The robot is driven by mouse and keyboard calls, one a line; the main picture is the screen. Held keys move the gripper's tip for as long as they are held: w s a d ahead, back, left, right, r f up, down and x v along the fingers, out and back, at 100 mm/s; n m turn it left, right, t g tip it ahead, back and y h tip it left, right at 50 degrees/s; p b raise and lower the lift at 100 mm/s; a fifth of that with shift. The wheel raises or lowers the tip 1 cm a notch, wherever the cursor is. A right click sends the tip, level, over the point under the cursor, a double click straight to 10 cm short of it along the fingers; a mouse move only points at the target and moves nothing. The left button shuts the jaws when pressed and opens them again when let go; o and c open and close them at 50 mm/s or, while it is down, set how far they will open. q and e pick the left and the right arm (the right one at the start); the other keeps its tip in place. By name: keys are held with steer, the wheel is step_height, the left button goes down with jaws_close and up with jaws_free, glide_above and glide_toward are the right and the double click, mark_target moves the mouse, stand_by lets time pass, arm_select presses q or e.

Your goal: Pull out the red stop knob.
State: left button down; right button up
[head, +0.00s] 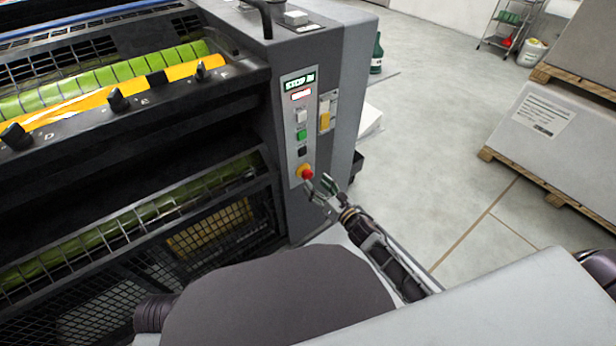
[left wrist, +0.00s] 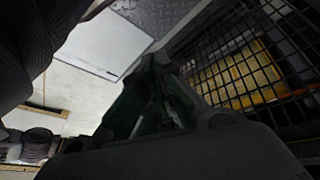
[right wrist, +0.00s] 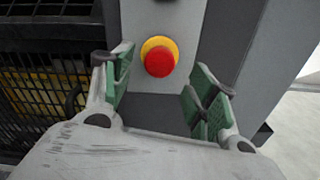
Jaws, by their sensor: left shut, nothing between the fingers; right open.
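The red stop knob (head: 307,174) sits on a yellow base low on the light grey control panel (head: 297,125) of the press. In the right wrist view the red knob (right wrist: 159,62) is just beyond my open fingers, roughly midway between them and a little left. My right gripper (head: 325,187) is open and empty, close to the knob; in its wrist view the green-padded fingers (right wrist: 160,90) stand apart with nothing between. My left gripper (left wrist: 165,95) is shut and empty, near the dark mesh guard in its wrist view. It is not seen in the head view.
The panel also carries a green button (head: 301,134) and a lit display (head: 300,82). The press's mesh guard (head: 215,232) lies left of the knob. Open floor (head: 430,150) is to the right, with wrapped stacks on pallets (head: 560,140) farther off.

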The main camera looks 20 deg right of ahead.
mark_target(309, 177)
steer(key=shift+x, duration=1.1)
steer(key=shift+b+x, duration=0.45)
steer(key=shift+x, duration=0.6)
steer(key=shift+w+a, duration=0.15)
steer(key=shift+w, duration=0.3)
arm_select(q)
steer(key=f, duration=0.1)
steer(key=d+f, duration=0.1)
steer(key=f, duration=0.1)
steer(key=shift+f+h, duration=0.25)
steer(key=shift+h, duration=0.05)
arm_select(e)
steer(key=shift+w+a, duration=0.1)
steer(key=shift+w, duration=0.15)
arm_select(q)
steer(key=shift+r, duration=0.1)
arm_select(e)
jaws_close()
